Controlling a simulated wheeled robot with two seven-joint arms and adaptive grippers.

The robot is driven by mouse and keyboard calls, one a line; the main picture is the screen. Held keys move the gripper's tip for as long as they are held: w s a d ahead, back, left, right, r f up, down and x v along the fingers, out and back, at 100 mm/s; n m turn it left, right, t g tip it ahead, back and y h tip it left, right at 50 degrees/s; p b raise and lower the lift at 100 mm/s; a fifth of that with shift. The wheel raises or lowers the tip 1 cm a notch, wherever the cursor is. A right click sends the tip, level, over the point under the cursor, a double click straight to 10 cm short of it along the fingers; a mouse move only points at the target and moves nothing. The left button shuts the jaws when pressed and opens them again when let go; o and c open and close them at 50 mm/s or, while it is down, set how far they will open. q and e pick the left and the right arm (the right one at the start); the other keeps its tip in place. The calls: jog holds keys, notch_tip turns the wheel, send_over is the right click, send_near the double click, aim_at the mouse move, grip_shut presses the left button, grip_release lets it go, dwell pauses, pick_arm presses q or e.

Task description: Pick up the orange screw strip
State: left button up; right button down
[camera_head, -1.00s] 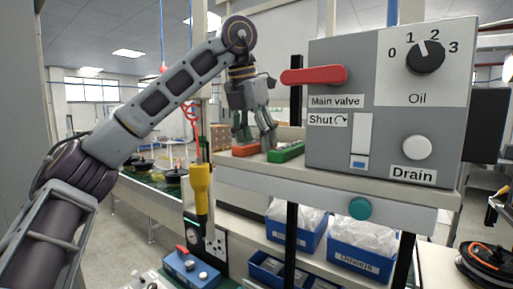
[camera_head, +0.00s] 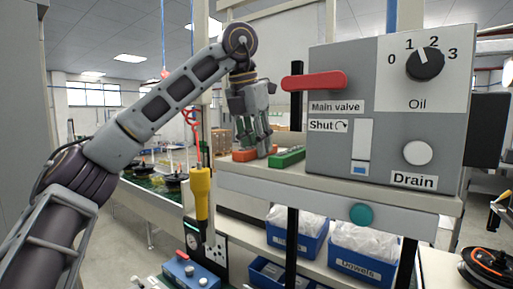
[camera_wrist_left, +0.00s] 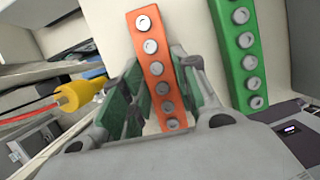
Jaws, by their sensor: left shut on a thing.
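The orange screw strip (camera_head: 243,155) lies at the left end of the shelf beside the grey valve box. In the left wrist view the orange strip (camera_wrist_left: 151,58) runs up between the fingers with a row of silver screw heads. My left gripper (camera_head: 258,150) points down at the shelf and is shut on the orange strip; it also shows in the left wrist view (camera_wrist_left: 155,95), with green-padded fingers on both sides of the strip. I cannot tell whether the strip is clear of the shelf. My right gripper is not in view.
A green screw strip (camera_head: 289,157) lies just right of the orange one; it also shows in the left wrist view (camera_wrist_left: 240,50). The grey valve box (camera_head: 385,110) with a red handle (camera_head: 314,79) stands close to the right. A yellow tool (camera_head: 201,195) hangs left of the shelf (camera_head: 330,183).

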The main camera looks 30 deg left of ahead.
pick_arm(q)
jog(key=shift+r, duration=0.15)
notch_tip(320, 180, up, 10)
dwell(1.0)
